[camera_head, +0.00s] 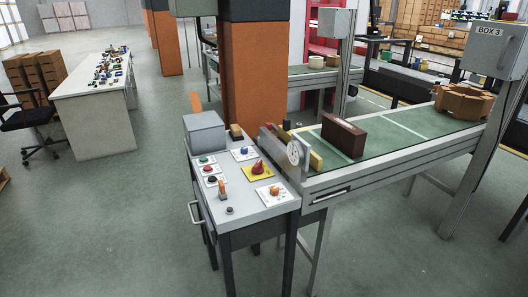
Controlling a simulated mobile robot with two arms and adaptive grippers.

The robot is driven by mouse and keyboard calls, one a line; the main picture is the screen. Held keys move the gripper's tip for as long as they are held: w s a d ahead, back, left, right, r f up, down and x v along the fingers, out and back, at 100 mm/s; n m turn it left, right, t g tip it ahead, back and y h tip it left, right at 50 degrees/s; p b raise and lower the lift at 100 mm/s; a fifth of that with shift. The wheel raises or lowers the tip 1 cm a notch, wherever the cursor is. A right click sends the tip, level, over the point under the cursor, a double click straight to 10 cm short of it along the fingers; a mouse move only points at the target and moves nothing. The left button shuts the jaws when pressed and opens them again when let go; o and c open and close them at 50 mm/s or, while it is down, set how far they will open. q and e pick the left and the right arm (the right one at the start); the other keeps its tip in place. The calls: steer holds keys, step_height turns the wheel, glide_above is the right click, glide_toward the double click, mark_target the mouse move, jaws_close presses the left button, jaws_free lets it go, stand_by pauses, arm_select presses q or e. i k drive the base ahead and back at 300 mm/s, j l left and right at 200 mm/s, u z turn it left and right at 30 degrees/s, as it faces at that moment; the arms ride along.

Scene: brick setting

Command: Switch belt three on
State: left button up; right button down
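A control table (254,207) stands near the middle of the view, with several switches on its top. A red mushroom-shaped knob (257,168) sits on a yellow plate. A small orange upright lever (222,188) and an orange knob on a white plate (274,191) are near the front. The conveyor belt (400,127) beside the table runs right, under a grey box marked "BOX 3" (492,50). Neither of my grippers is in view.
A dark brown box (343,136) and a brown stack (463,101) sit on the belt. A grey case (204,132) and a round dial (296,153) stand by the controls. An orange pillar (255,75) rises behind. The floor (110,220) at left front is clear.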

mark_target(256, 169)
steer(key=i+j+z, duration=0.1)
steer(key=i+j, duration=0.2)
steer(key=i+j+z, duration=0.15)
steer(key=i+j, duration=0.15)
steer(key=j, duration=0.15)
steer(key=i+j+z, duration=0.1)
steer(key=i+j, duration=0.15)
steer(key=j, duration=0.15)
steer(key=i+j+z, duration=0.1)
steer(key=i+j, duration=0.15)
steer(key=j, duration=0.2)
